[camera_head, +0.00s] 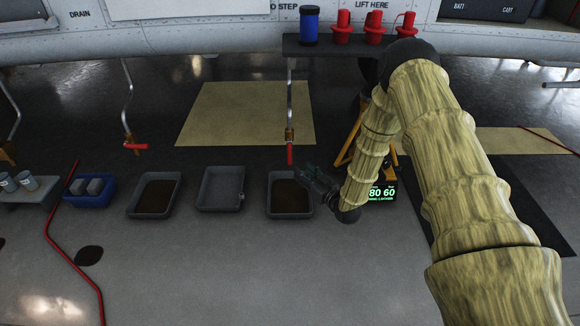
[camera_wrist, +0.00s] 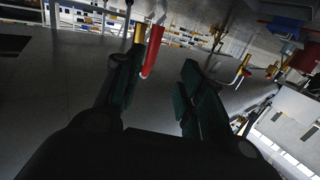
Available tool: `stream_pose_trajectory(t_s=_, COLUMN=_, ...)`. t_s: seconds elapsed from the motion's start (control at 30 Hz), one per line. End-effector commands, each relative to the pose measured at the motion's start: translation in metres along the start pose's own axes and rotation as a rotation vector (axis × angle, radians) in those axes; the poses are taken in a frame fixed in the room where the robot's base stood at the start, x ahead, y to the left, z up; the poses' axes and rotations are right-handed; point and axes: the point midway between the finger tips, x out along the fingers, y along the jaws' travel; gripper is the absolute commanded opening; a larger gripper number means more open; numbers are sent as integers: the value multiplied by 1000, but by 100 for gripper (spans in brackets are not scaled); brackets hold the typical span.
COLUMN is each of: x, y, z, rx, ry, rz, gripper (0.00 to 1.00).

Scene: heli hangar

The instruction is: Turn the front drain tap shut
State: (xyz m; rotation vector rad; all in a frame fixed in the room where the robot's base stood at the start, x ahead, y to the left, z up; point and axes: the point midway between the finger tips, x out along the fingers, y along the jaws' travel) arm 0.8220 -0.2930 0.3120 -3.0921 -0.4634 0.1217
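A drain pipe hangs down near the middle of the head view and ends in a brass tap (camera_head: 290,134) with a red handle (camera_head: 290,155) that points down. My gripper (camera_head: 309,173) is just to the right of and below this handle. In the wrist view my gripper (camera_wrist: 163,62) has its two dark green fingers apart with nothing held. The red handle (camera_wrist: 153,52) shows close by the left fingertip there, and I cannot tell if they touch. A second tap with a red handle (camera_head: 136,147) hangs further left, its handle sideways. No label shows which tap is front.
Grey drip trays with dark contents (camera_head: 153,197) and an empty-looking one (camera_head: 220,190) stand on the floor. A blue bin (camera_head: 90,192) is at the left. A shelf (camera_head: 330,48) holds a blue canister and red items. A green-lit display (camera_head: 381,194) sits beside my arm.

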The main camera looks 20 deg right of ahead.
Motion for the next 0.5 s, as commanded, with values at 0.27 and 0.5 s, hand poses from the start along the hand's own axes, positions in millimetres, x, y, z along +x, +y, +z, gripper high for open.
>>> stream_pose_trajectory(t_s=0.27, x=13, y=14, z=1, rx=-23, ry=75, rz=-11, gripper=39)
stream_pose_trajectory(t_s=0.5, x=37, y=13, z=0, rx=-25, ry=78, rz=-13, gripper=39)
